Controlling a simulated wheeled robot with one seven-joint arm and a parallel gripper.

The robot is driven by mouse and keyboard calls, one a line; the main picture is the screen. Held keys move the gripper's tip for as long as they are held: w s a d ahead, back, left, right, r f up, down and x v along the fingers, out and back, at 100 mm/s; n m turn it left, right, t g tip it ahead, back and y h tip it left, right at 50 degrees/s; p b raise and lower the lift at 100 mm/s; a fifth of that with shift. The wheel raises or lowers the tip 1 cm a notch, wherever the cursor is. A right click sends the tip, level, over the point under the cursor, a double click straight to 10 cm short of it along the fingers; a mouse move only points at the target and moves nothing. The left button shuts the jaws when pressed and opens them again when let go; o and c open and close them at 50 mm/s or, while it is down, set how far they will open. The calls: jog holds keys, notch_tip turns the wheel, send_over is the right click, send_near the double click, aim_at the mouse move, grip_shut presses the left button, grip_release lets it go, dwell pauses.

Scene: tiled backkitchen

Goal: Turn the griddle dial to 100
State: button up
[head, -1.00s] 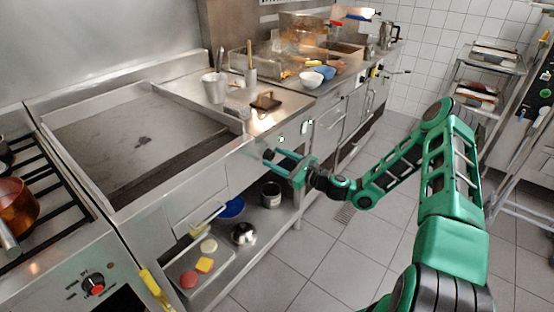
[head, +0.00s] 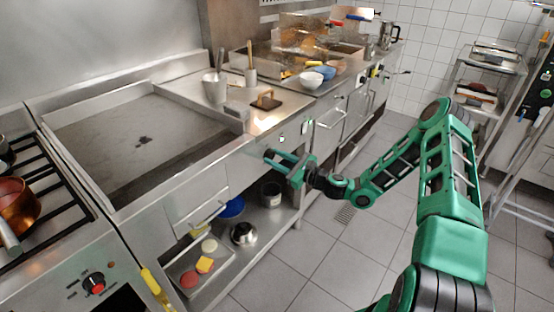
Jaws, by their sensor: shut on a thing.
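The griddle (head: 140,140) is a wide flat steel plate with raised edges, at the left of the head view. Its steel front panel (head: 232,172) runs along below the plate. My green gripper (head: 270,159) reaches in from the right, with its fingertips at this panel, right of the plate's front corner. It is shut on the griddle dial, which the fingers hide almost wholly. The dial's marks and pointer cannot be read.
Small controls (head: 282,138) sit on the panel just beyond my gripper. A lower shelf below holds a blue bowl (head: 232,207), a metal pot (head: 243,233) and a tray of food pieces (head: 186,263). A stove with a red knob (head: 94,283) stands at left. The tiled floor (head: 330,260) is clear.

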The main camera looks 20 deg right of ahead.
jog(key=n, duration=0.4)
jog(key=shift+w+d+r+n, duration=0.2)
jog(key=shift+w+n, duration=0.05)
jog(key=shift+n, duration=0.15)
jog(key=n, duration=0.9)
jog(key=shift+n, duration=0.4)
jog(key=shift+s+a+n, duration=0.1)
jog(key=shift+n, duration=2.2)
jog(key=shift+f, duration=0.1)
jog(key=o, duration=1)
jog(key=shift+f, duration=0.1)
jog(key=shift+o, duration=0.2)
